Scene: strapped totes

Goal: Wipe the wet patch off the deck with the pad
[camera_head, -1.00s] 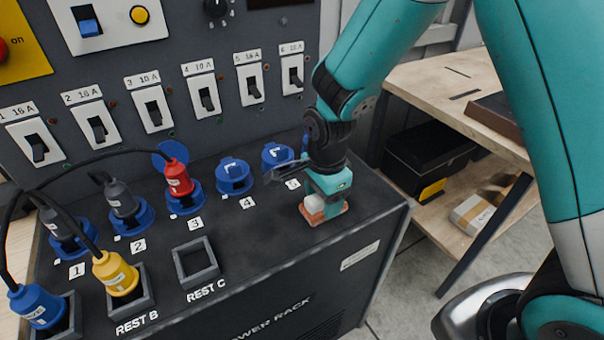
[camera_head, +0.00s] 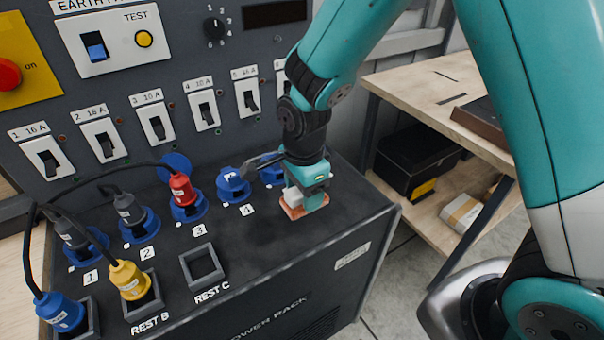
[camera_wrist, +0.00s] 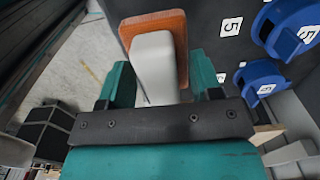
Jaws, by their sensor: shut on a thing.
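My gripper (camera_head: 308,196) is shut on the pad, which has a white grip block and an orange-brown base (camera_head: 297,212). In the head view the pad's base is down at the surface of the dark deck (camera_head: 262,252), right of socket 4. In the wrist view the pad (camera_wrist: 165,32) sits between the teal fingers of my gripper (camera_wrist: 158,85). A slightly darker, smudged area shows on the deck around the pad, but I cannot clearly make out the wet patch's edges.
Blue sockets stand behind the pad, including the capped socket 4 (camera_head: 234,186). A red plug (camera_head: 181,190) is in socket 3. The empty REST C holder (camera_head: 203,267) is front left. A wooden bench (camera_head: 450,90) stands to the right. The deck's front right is clear.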

